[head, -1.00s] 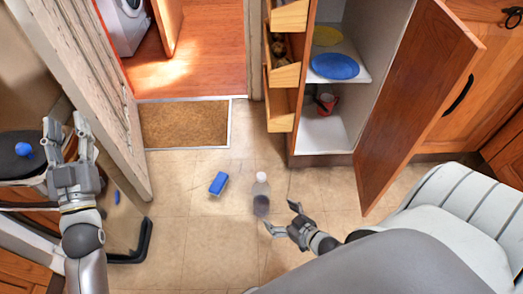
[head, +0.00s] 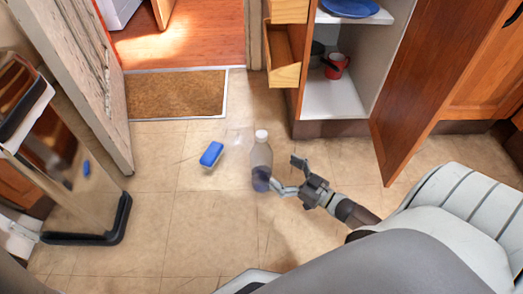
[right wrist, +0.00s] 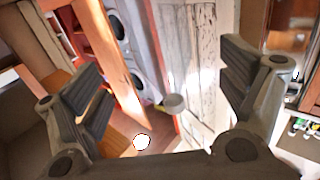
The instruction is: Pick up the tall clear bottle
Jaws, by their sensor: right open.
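The tall clear bottle (head: 262,165) stands upright on the tiled floor, with a white cap and a darker lower part. My right gripper (head: 286,173) is just right of the bottle in the head view, its two fingers spread toward it. One fingertip overlaps or nearly touches the bottle's lower right side; I cannot tell if they touch. In the right wrist view the jaws (right wrist: 160,60) are wide apart. A small white round spot (right wrist: 142,142) shows low between them; I cannot tell if it is the bottle's cap. My left gripper is out of view.
A blue sponge-like block (head: 211,154) lies left of the bottle. An open cabinet (head: 335,105) with a red mug (head: 336,65) and an open wooden door (head: 435,75) stand behind to the right. A brown doormat (head: 177,94) lies at the doorway. The floor left of the bottle is mostly clear.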

